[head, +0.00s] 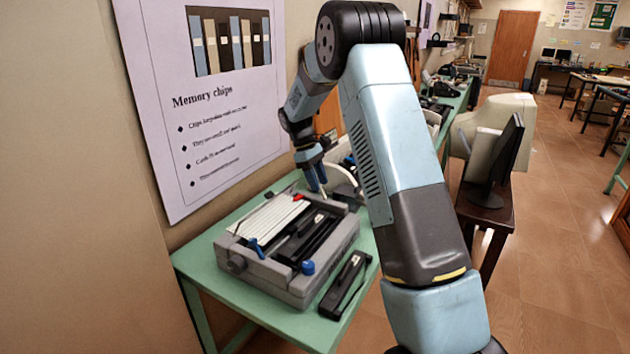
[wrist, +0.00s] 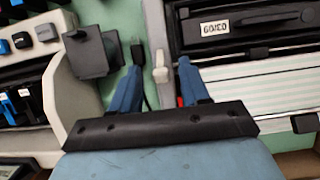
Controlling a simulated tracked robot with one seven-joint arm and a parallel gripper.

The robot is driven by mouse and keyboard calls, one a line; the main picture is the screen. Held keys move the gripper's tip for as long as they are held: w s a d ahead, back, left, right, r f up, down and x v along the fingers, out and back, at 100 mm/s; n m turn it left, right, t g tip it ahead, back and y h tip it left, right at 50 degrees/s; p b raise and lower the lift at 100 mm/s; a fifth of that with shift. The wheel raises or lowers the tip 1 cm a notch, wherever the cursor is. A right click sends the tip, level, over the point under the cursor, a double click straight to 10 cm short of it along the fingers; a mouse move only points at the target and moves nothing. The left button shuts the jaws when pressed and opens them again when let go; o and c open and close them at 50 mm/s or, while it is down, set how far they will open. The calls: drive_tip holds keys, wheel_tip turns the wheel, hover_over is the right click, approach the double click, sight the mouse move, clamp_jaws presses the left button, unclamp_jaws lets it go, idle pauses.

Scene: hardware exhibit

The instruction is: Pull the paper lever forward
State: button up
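The grey printer (head: 275,285) stands on the green table, with white striped paper and black parts on top. In the wrist view its black part (wrist: 250,24) and striped paper (wrist: 250,80) lie at the right. A small cream lever (wrist: 160,72), which looks like the paper lever, stands at the printer's edge between my fingertips. My gripper (wrist: 161,66) is open, with a blue finger on each side of the lever and a visible gap to each. In the head view my gripper (head: 316,180) points down at the printer's far right corner; the lever is hard to make out there.
A black bar-shaped part (head: 345,286) lies on the green table (head: 215,262) right of the printer. A poster (head: 215,95) hangs on the wall close behind. Other machines stand beyond my gripper; a grey case with blue keys (wrist: 30,90) shows left in the wrist view.

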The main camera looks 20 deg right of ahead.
sight(336, 203)
clamp_jaws()
drive_tip(key=shift+a, duration=0.45)
drive_tip(key=shift+d, duration=0.25)
drive_tip(key=shift+d+r, duration=0.1)
drive_tip(key=shift+d, duration=0.15)
drive_tip(key=shift+s+d+r+t+y, duration=0.25)
drive_tip(key=shift+s+d+t+y, duration=0.4)
drive_tip(key=shift+t+y, duration=0.35)
drive_tip(key=shift+s+d+t+y, duration=0.7)
drive_tip(key=shift+d+t+y, duration=0.05)
drive_tip(key=shift+t+y, duration=0.15)
drive_tip(key=shift+s+d+f+t+y, duration=0.15)
drive_tip(key=shift+s+d+t+y, duration=0.4)
drive_tip(key=shift+t+y, duration=0.25)
drive_tip(key=shift+s+d+f, duration=0.75)
drive_tip(key=shift+s+d, duration=0.15)
drive_tip(key=shift+s, duration=0.05)
